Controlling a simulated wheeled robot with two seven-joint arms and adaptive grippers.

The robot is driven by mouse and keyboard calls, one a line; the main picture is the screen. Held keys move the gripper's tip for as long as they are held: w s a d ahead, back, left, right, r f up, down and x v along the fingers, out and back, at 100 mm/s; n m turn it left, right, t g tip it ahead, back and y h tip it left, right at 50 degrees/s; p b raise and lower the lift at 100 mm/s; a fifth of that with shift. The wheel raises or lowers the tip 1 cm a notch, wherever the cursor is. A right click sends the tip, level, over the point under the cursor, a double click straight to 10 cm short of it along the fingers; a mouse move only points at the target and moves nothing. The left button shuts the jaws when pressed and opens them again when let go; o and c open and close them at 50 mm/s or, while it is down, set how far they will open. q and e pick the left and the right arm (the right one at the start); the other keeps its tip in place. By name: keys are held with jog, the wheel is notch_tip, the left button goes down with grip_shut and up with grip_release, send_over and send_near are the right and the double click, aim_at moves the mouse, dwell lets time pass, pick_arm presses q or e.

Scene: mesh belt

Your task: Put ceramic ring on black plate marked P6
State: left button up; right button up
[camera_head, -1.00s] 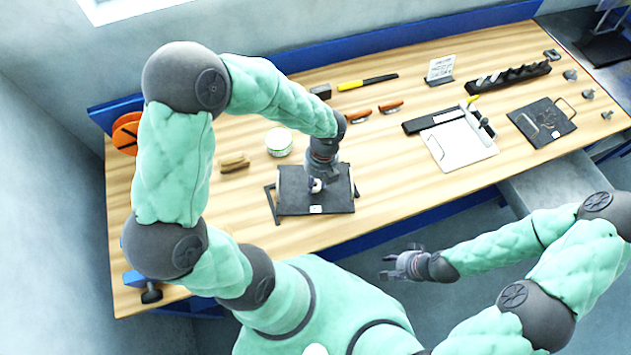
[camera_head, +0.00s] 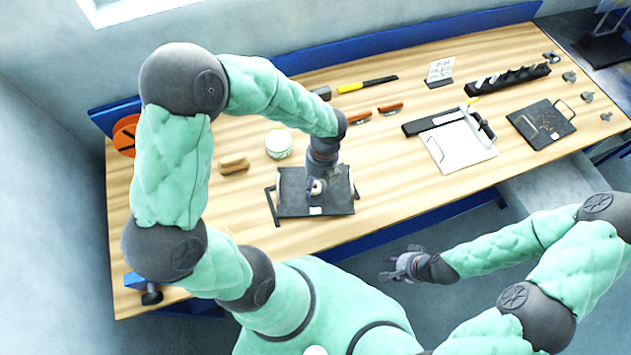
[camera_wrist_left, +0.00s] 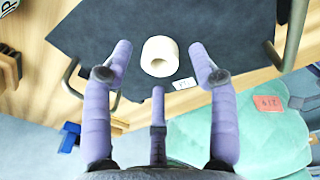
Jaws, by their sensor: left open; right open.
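The ceramic ring (camera_head: 318,187), a short cream-white cylinder with a hole, is on the black plate (camera_head: 292,205) at the front of the bench. In the left wrist view the ring (camera_wrist_left: 160,56) lies on the dark plate (camera_wrist_left: 110,22) between my open fingers, with gaps on both sides. My left gripper (camera_head: 316,186) is open, just over the plate and close to the ring. A small white tag (camera_wrist_left: 184,83) sits by the plate's edge; its lettering is too small to read. My right gripper (camera_head: 400,265) is open and empty in front of the bench.
The black plate has side handles. Bare wood lies between.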

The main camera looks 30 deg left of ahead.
pick_arm(q)
notch_tip(320, 180, up, 11)
jog(key=w+p, duration=0.1)
jog(key=p, duration=0.1)
jog(key=shift+w+d+f, duration=0.15)
jog(key=shift+w+d, duration=0.15)
jog(key=shift+d, duration=0.1)
